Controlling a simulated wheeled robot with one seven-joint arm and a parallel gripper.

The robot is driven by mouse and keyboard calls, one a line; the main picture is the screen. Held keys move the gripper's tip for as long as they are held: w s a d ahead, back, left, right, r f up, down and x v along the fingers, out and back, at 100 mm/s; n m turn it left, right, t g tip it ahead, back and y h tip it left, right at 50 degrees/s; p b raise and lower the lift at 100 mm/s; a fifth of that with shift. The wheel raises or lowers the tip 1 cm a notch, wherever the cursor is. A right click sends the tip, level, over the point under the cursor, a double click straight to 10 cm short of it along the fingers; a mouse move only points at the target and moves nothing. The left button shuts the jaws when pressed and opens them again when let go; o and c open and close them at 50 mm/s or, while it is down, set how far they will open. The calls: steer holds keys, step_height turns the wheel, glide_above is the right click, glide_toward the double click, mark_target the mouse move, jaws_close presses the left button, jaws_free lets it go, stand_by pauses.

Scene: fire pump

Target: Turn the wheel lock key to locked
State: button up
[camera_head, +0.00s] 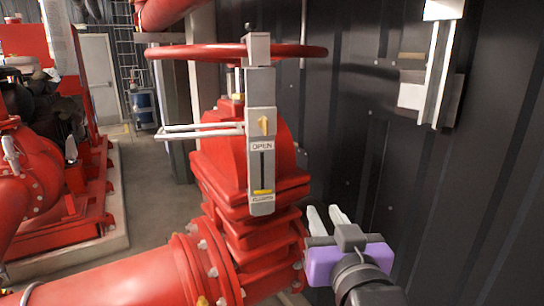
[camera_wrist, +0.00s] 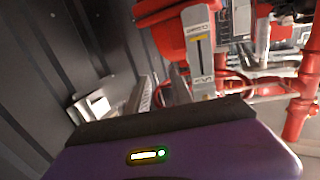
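The red wheel (camera_head: 195,52) lies level on top of a red valve. Below it, a grey lock box and indicator plate (camera_head: 261,155) stand upright on the valve. The small yellow key (camera_head: 265,125) is on the front of the box, above the "OPEN" label. A yellow marker (camera_head: 262,192) sits low in the slot, near the lower label. In the wrist view the plate (camera_wrist: 199,60) appears upside down; the key is not clear there. My gripper (camera_head: 325,212) is open and empty, below and right of the plate, apart from it. Its fingers point upward.
A dark corrugated wall (camera_head: 470,190) with a grey bracket (camera_head: 430,90) stands close on the right. Two pale bars (camera_head: 200,130) stick out left of the lock box. A thick red pipe (camera_head: 120,275) runs at lower left. Open floor (camera_head: 150,190) lies beyond.

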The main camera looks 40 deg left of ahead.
steer(key=n+g+y, duration=0.1)
steer(key=n+y, duration=0.1)
glide_toward(267, 124)
steer(key=x, duration=0.2)
steer(key=shift+g, duration=0.3)
steer(key=p+x, duration=0.2)
steer(key=x, duration=0.5)
steer(key=shift+w+a+r, duration=0.2)
steer(key=shift+w+a, duration=0.05)
steer(key=shift+w, duration=0.1)
jaws_close()
